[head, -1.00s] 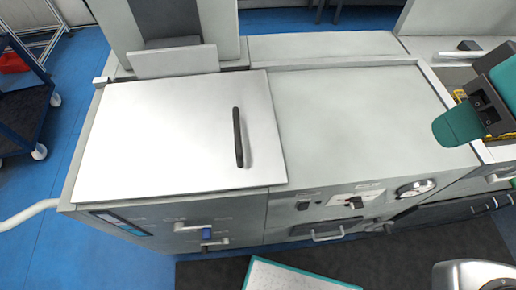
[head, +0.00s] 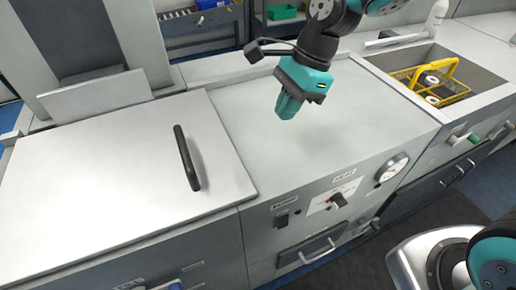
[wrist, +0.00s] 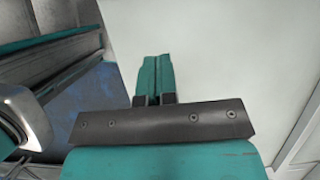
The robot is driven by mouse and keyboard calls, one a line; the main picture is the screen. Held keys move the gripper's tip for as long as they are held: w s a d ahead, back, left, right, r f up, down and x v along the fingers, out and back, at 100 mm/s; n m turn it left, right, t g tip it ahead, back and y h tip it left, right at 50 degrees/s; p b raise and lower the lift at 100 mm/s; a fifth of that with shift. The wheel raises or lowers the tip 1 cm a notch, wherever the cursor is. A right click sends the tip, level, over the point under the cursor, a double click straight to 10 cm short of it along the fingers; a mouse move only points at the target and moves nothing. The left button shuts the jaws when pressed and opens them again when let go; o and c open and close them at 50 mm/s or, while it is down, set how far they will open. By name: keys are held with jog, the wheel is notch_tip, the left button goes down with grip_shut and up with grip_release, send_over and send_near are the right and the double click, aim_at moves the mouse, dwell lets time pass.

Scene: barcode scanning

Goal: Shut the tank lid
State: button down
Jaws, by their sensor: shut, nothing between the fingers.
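The tank lid (head: 110,185) is a large pale metal panel with a black bar handle (head: 187,157). It lies flat over the left part of the machine, with no gap visible at its near edge. My gripper (head: 289,104) is above the bare grey top to the right of the lid, apart from the handle and pointing down. Its teal fingers (wrist: 153,75) are together in the wrist view, with nothing between them. The lid's handle does not show in the wrist view.
An open basin (head: 490,83) with a yellow wire basket (head: 435,82) is at the right. A dial (head: 392,168) and knobs are on the front panel. An upright grey plate (head: 95,95) stands behind the lid. The grey top (head: 240,115) between is clear.

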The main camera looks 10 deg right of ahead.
jog(key=x, duration=0.9)
jog(key=shift+a+f+b, duration=0.1)
jog(key=shift+f+b, duration=0.1)
jog(key=shift+b, duration=0.1)
jog(key=a, duration=0.1)
jog(key=s+a, duration=0.1)
jog(key=a, duration=0.1)
jog(key=shift+p, duration=0.3)
jog(key=shift+s+a+f, duration=0.1)
jog(key=shift+a, duration=0.35)
